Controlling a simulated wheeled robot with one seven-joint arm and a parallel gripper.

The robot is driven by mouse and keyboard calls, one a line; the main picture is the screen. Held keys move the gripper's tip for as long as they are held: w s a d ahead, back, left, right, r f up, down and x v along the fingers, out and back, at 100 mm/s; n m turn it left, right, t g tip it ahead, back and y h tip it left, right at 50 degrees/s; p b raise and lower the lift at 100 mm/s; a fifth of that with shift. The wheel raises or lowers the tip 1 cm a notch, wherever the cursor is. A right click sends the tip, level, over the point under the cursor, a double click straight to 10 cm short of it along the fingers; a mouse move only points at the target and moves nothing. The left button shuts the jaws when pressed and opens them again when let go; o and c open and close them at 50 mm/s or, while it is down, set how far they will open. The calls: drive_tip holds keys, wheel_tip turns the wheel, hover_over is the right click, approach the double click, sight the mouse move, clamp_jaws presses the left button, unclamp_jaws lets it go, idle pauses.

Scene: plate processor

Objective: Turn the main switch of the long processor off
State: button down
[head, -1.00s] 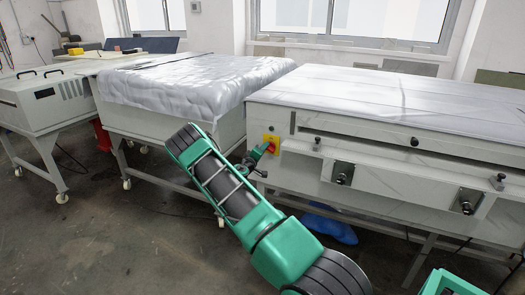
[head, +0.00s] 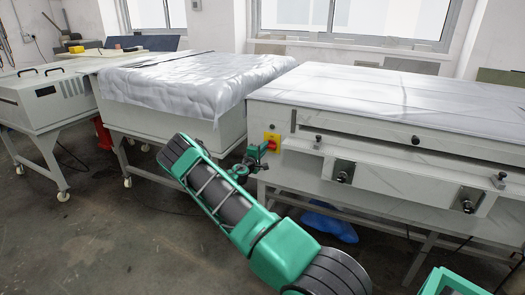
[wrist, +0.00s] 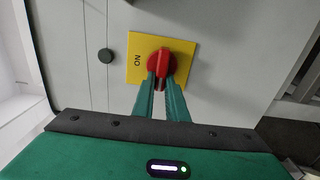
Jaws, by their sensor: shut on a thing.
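The main switch is a red rotary knob (wrist: 162,66) on a yellow plate (wrist: 183,52) on the end of the long processor (head: 380,110). In the wrist view the word ON shows on the plate, left of the knob. My gripper (wrist: 161,80) is shut on the red knob, with one green finger on each side of its handle. In the head view the red knob (head: 271,145) and yellow plate (head: 271,137) show just beyond my gripper (head: 266,147). The fingertips partly hide the knob's lower part.
A dark round button (wrist: 106,55) sits left of the plate in the wrist view. A second covered machine (head: 190,80) stands to the left. A blue bag (head: 330,225) lies on the floor under the long processor. Open floor (head: 90,240) is at the front left.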

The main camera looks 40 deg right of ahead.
drive_tip(key=shift+f, duration=0.15)
drive_tip(key=c, duration=1.8)
unclamp_jaws()
drive_tip(key=shift+o, duration=0.2)
drive_tip(key=v, duration=1)
drive_tip(key=shift+a, duration=0.4)
